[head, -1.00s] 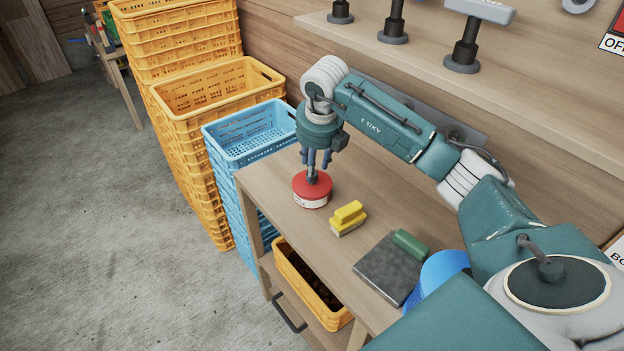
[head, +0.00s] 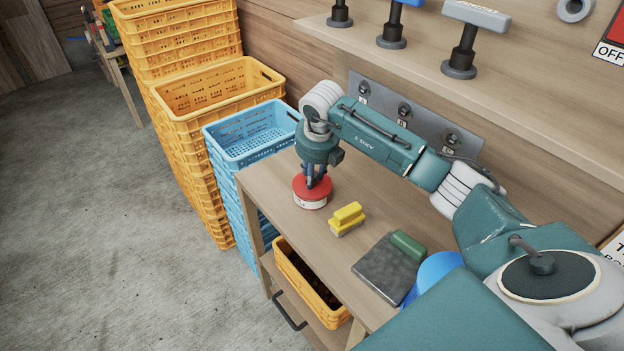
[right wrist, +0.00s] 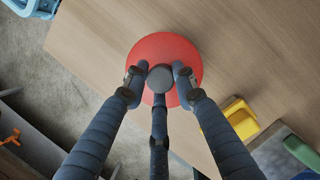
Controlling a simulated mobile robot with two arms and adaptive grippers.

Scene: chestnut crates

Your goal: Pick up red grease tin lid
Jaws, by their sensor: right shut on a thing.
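The red grease tin lid (head: 307,193) sits on a round tin with a pale side (head: 311,204), on the wooden bench near its left end. My right gripper (head: 313,182) points down over the tin, its fingers at the lid's top. In the right wrist view my right gripper (right wrist: 159,78) is shut on the dark grey knob (right wrist: 160,76) in the middle of the red lid (right wrist: 147,50). The lid looks to be still on the tin. My left gripper is not in view.
A yellow-handled brush (head: 347,217) lies close to the right of the tin. Beyond it are a dark slab (head: 383,272) with a green block (head: 408,246) and a blue round thing (head: 437,272). Blue crates (head: 222,158) and orange crates (head: 187,122) stand left of the bench.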

